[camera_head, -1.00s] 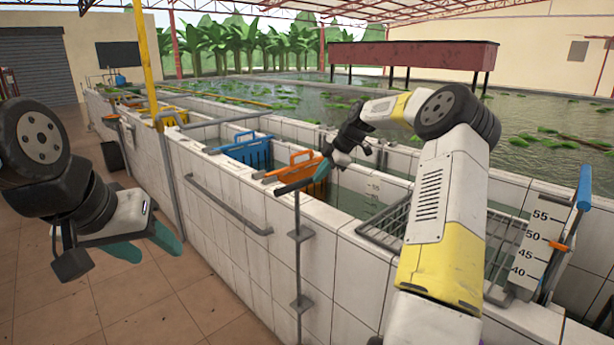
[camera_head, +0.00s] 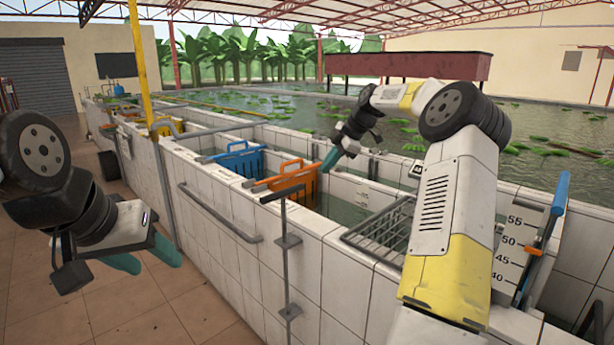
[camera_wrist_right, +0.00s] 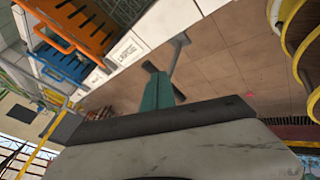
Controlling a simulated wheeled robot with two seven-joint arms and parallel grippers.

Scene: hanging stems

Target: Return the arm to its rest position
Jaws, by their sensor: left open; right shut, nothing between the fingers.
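My right arm (camera_head: 433,215) reaches in from the lower right of the head view, bends at its dark wheel-like elbow and stretches over the tiled tanks. My right gripper (camera_head: 330,160) is in the air just right of the orange basket (camera_head: 292,177), its teal fingers pointing downward. The right wrist view shows those fingers (camera_wrist_right: 157,92) shut together with nothing between them. My left gripper (camera_head: 147,257) is at the left above the tiled floor, open and empty, its two teal fingers apart.
A blue basket (camera_head: 240,158) hangs beyond the orange one. A metal rack (camera_head: 380,230) and a depth gauge (camera_head: 512,250) are at the right. A grey post (camera_head: 284,250) stands before the white tiled wall (camera_head: 215,215). The brown floor (camera_head: 175,305) is clear at lower left.

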